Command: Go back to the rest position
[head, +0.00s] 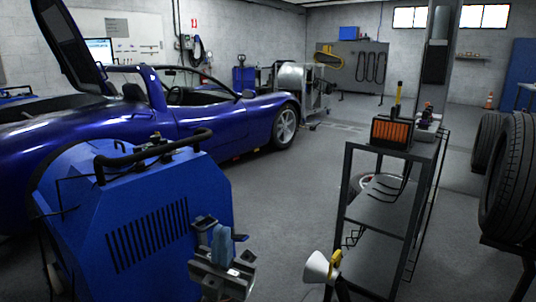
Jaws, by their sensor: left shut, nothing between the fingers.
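My left gripper (221,250) is low in the head view, left of centre. It is shut and empty, in front of the right side of the blue hub dynamometer (150,225). I cannot tell whether it touches the dynamometer. The dynamometer has a slatted vent and a black handle bar on top. My right gripper is not in view.
A black shelf cart (372,224) stands right of centre with an orange-fronted device (391,132) on top. A white cone-shaped object (316,267) is low, left of the cart. Tyres (512,165) stand at the right. A blue car (200,125) is behind; grey floor (285,205) lies between.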

